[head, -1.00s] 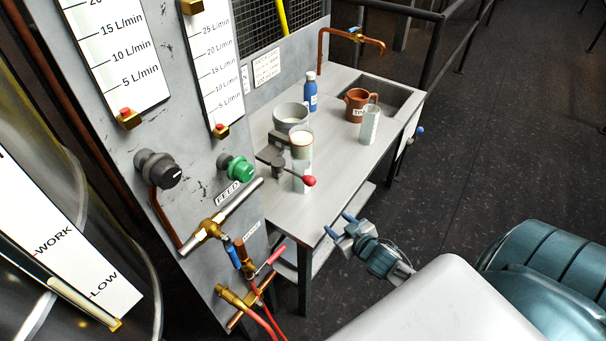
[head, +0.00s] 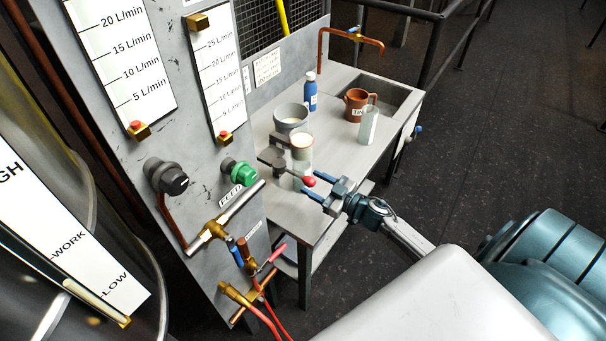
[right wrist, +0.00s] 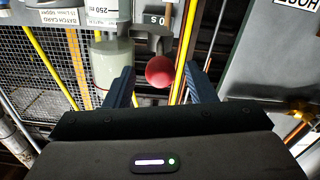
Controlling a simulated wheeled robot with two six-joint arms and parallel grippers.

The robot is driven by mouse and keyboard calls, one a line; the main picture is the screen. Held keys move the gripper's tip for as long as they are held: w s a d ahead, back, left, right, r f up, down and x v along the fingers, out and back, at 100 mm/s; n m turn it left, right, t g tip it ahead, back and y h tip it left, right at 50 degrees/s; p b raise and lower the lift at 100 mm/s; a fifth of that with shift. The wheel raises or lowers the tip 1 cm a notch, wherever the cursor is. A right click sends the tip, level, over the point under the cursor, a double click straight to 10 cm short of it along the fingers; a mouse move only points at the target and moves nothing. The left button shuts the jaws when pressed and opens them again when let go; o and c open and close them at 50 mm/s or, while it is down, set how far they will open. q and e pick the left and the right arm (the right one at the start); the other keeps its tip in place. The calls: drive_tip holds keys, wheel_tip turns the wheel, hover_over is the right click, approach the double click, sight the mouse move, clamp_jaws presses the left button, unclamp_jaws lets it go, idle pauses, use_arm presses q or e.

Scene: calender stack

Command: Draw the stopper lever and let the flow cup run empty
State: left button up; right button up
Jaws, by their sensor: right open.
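The stopper lever's red knob (head: 309,181) sticks out from the flow cup stand (head: 273,158) on the bench. The flow cup (head: 301,142) sits in the stand with pale liquid at its top, and a clear glass vessel (head: 302,169) is below it. My right gripper (head: 313,196) is open with its blue fingers close to the knob. In the right wrist view the red knob (right wrist: 160,71) shows between the two fingertips, with clear space on both sides. My left gripper is not in view.
The valve panel (head: 190,130) with pipes rises at the left. The bench's front right is clear.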

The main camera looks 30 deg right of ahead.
sight(303, 177)
drive_tip(key=shift+p+x, duration=0.5)
drive_tip(key=shift+x, duration=1.8)
drive_tip(key=shift+s, duration=0.1)
clamp_jaws()
